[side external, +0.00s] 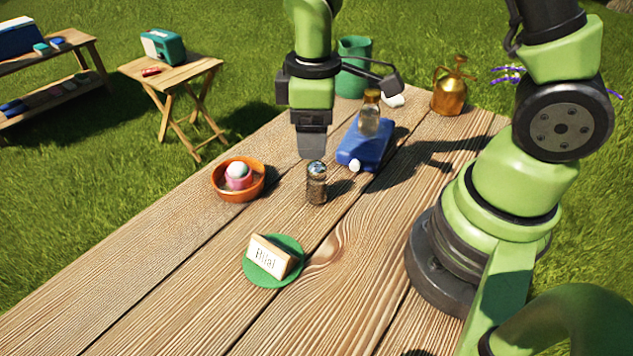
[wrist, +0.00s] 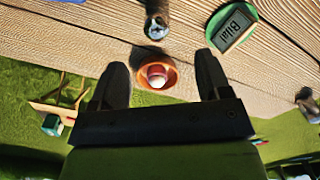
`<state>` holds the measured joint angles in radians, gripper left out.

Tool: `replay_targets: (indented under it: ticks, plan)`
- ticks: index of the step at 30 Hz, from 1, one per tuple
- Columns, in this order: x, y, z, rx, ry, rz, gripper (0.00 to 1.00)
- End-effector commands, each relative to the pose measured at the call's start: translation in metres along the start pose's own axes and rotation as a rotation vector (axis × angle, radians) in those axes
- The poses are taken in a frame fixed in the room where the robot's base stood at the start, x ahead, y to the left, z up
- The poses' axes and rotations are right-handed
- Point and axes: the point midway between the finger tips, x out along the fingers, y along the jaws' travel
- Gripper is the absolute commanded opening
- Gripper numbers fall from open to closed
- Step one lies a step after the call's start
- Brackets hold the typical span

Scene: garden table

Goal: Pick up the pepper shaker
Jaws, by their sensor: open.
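The pepper shaker (side external: 316,184) stands upright on the wooden table, a small clear jar with dark contents and a shiny metal top.
A terracotta bowl (side external: 216,188) with a pink cup and white ball stands left of the shaker. A blue box (side external: 352,150) with a glass bottle (side external: 369,118) is behind. A name card (side external: 268,256) stands on a green disc (side external: 291,247) in front. The near-left table is clear.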

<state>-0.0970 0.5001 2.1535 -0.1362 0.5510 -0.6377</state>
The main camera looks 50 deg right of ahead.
Motion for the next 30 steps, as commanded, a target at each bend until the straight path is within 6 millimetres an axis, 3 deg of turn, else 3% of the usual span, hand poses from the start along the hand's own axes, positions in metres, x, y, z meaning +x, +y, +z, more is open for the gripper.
replay_targets:
  ticks: [9, 16, 24, 30]
  plan:
    - [0.043, 0.0, 0.001, -0.021, -0.017, -0.007, 0.71]
    - [0.06, 0.001, 0.002, -0.017, -0.015, -0.006, 0.71]
    - [0.097, 0.003, 0.005, -0.018, -0.015, -0.005, 0.71]
    - [0.105, 0.003, 0.005, -0.018, -0.012, -0.003, 0.71]
